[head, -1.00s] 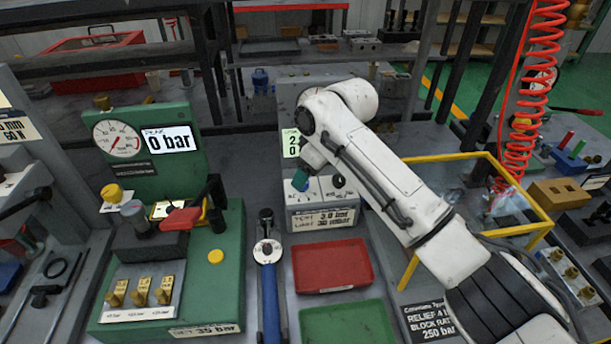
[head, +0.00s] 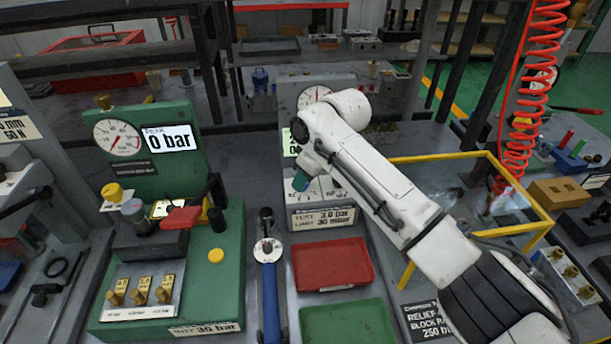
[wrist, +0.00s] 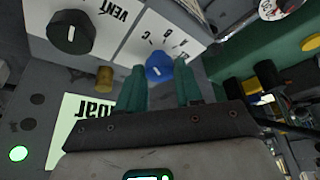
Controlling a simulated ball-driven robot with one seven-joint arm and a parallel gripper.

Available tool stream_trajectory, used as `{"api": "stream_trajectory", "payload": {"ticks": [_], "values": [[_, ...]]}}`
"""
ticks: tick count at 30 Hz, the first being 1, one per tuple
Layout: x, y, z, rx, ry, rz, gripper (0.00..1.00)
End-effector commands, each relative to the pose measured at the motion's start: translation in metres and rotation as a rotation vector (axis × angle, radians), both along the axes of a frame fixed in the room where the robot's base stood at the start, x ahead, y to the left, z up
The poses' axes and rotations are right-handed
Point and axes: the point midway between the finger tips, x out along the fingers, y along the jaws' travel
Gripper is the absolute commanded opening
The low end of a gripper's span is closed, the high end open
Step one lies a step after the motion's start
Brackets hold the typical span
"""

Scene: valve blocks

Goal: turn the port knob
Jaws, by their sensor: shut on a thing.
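The port knob (wrist: 159,62) is blue with a white mark and sits on a white lettered plate in the wrist view. My gripper (wrist: 160,72) has its two teal fingers on either side of it, shut on it. In the head view my gripper (head: 301,182) is at the front of the grey test unit (head: 340,193), and its hand hides most of the knob. The black VENT knob (wrist: 71,32) is beside it on the same panel. A lit green display (wrist: 82,125) also shows on the panel.
The green gauge stand (head: 150,160) with a red lever (head: 181,218) is on the left. A blue-handled wrench (head: 269,285), a red tray (head: 331,264) and a green tray (head: 348,322) lie in front. A yellow frame (head: 520,190) stands to the right.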

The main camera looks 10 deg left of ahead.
Motion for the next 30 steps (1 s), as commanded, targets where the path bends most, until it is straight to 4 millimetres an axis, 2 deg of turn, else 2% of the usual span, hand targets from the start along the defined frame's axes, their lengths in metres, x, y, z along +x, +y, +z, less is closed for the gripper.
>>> {"api": "stream_trajectory", "payload": {"ticks": [1, 4, 16, 30], "values": [[0.0000, 0.0000, 0.0001, 0.000, 0.000, 0.000, 0.15], [0.0001, -0.0001, 0.0002, 0.000, 0.000, 0.000, 0.05], [-0.0015, 0.0011, 0.0026, 0.001, 0.001, -0.076, 0.05], [-0.0048, 0.0048, 0.0036, 0.001, 0.002, -0.468, 0.05]]}}
